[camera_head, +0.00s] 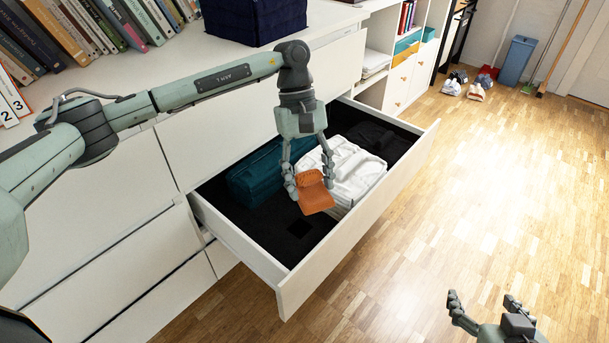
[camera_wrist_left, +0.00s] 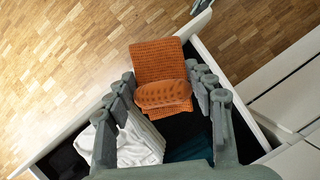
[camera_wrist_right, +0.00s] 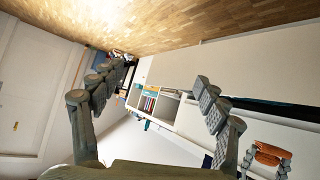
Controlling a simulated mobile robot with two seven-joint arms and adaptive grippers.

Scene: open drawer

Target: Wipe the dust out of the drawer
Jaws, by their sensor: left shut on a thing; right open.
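The open drawer (camera_head: 349,244) is white with a dark lining and juts out from the white cabinet. My left gripper (camera_head: 310,186) is over the drawer and shut on an orange-brown cloth (camera_head: 316,199). The cloth bunches between the fingers and hangs flat below them; it also shows in the left wrist view (camera_wrist_left: 158,62). I cannot tell whether the cloth touches the drawer bottom. White folded clothes (camera_head: 352,168) and a teal folded item (camera_head: 254,178) lie in the drawer. I cannot make out dust. My right gripper (camera_head: 484,306) is open and empty, out over the floor.
Books (camera_head: 70,38) and a dark blue box (camera_head: 254,20) stand on the cabinet top. Black cloth (camera_head: 376,136) lies at the drawer's far end. A blue bin (camera_head: 516,62), shoes and brooms are by the far wall. The wooden floor (camera_head: 490,180) is clear.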

